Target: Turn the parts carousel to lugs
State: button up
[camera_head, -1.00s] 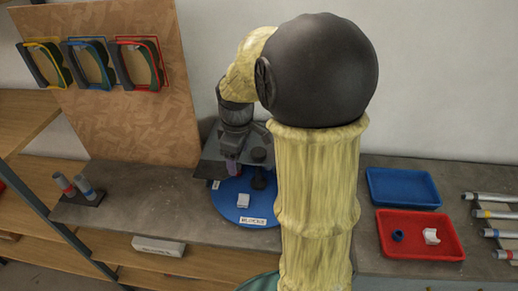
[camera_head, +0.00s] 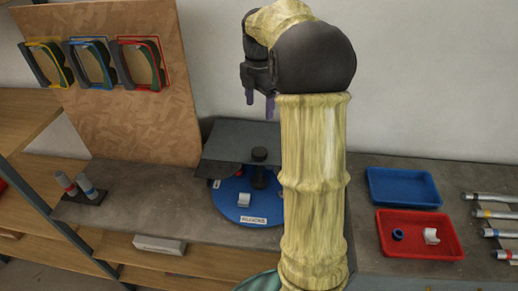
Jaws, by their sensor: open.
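The parts carousel is a blue round turntable (camera_head: 232,207) on the grey bench, partly hidden behind my arm. A label plate (camera_head: 253,220) stands at its front edge; its lettering is too small to read surely. A small pale part (camera_head: 243,200) lies on the disc. A black knob on a post (camera_head: 260,155) rises from the disc. A dark grey cover (camera_head: 238,138) hangs over its rear. My gripper (camera_head: 259,100) is open and empty, raised above and behind the carousel, apart from it, fingers pointing down.
A blue tray (camera_head: 404,204) and a red tray (camera_head: 385,245) with a blue ring and a white part lie at right, beside several tubes (camera_head: 490,213). Two tubes (camera_head: 66,184) stand in a holder at left. A board (camera_head: 130,120) with coloured frames leans behind.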

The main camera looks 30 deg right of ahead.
aim_at(259, 151)
notch_tip(259, 151, down, 18)
jog(key=p, duration=0.2)
jog(key=shift+r+p, duration=0.25)
jog(key=shift+p, duration=0.05)
jog(key=c, duration=1.4)
